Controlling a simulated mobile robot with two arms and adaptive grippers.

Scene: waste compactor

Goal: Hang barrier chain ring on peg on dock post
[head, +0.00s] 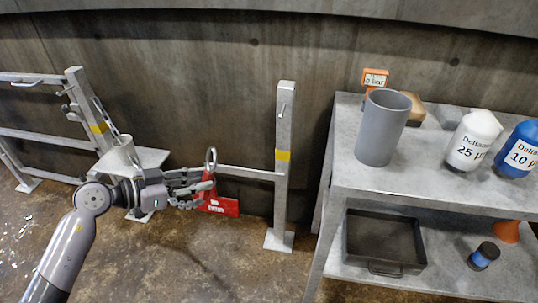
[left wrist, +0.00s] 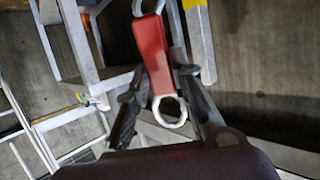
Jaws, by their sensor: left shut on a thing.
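The dock post (head: 284,180) is an upright grey post with a yellow band; a short peg (head: 283,108) sticks out near its top. My left gripper (head: 208,186) is shut on the chain's end piece, left of the post and below peg height. The metal barrier chain ring (head: 211,160) stands up above the fingers, apart from the peg. In the left wrist view a red piece (left wrist: 152,55) lies between the fingers (left wrist: 163,100), with a metal loop (left wrist: 170,112) at its end. The barrier chain (head: 113,132) is partly hidden by my arm. My right gripper is not in view.
A red sign (head: 222,206) shows just below the gripper. A left rail post (head: 85,105) and a small ledge with a cup (head: 124,153) stand behind my arm. A metal shelf table (head: 440,180) with containers stands right of the dock post. Concrete wall lies behind.

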